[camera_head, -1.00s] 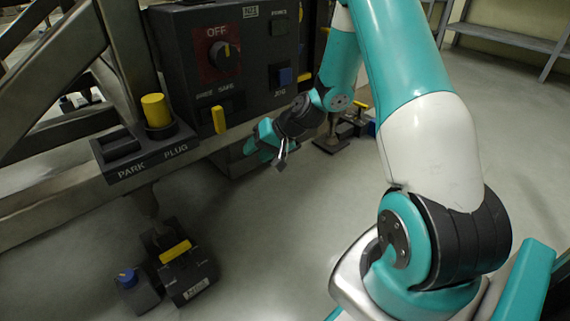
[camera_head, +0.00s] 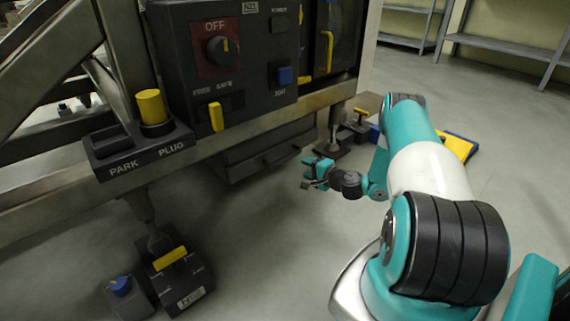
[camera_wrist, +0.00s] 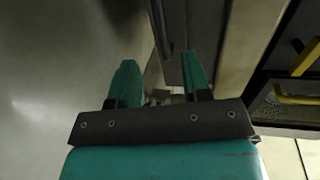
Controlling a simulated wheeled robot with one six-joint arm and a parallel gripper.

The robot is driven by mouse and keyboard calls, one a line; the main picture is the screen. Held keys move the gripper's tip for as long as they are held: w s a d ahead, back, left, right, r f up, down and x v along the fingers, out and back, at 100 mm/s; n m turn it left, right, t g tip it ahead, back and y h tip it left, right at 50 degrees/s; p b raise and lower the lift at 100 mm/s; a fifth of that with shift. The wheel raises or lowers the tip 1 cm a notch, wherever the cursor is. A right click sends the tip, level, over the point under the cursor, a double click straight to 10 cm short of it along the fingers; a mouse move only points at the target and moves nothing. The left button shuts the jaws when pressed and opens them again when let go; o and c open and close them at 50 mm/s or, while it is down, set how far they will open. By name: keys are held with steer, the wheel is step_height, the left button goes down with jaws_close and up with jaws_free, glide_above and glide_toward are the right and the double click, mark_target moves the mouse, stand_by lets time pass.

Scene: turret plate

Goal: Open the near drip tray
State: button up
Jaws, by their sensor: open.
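The near drip tray (camera_head: 250,160) looks like a dark, shallow drawer under the machine's lower beam, with a dark bar handle on its front. It appears shut. My gripper (camera_head: 309,173) is to the right of the tray front and apart from it, low over the floor. In the wrist view my gripper (camera_wrist: 160,78) shows two teal fingers spread apart with nothing held between them. A dark bar (camera_wrist: 160,28) runs beyond the fingertips; I cannot tell for certain whether it is the tray handle.
The control box (camera_head: 225,60) and the park/plug block (camera_head: 140,150) sit above the beam (camera_head: 60,185). A floor pedal (camera_head: 178,275) and a blue-knobbed block (camera_head: 122,290) stand at lower left. A yellow-edged item (camera_head: 458,146) lies behind my arm. Open floor lies in front of the tray.

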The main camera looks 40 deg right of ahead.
mark_target(285, 158)
steer(key=shift+b+x, duration=2.95)
steer(key=shift+x, duration=3.25)
steer(key=shift+c, duration=0.2)
jaws_close()
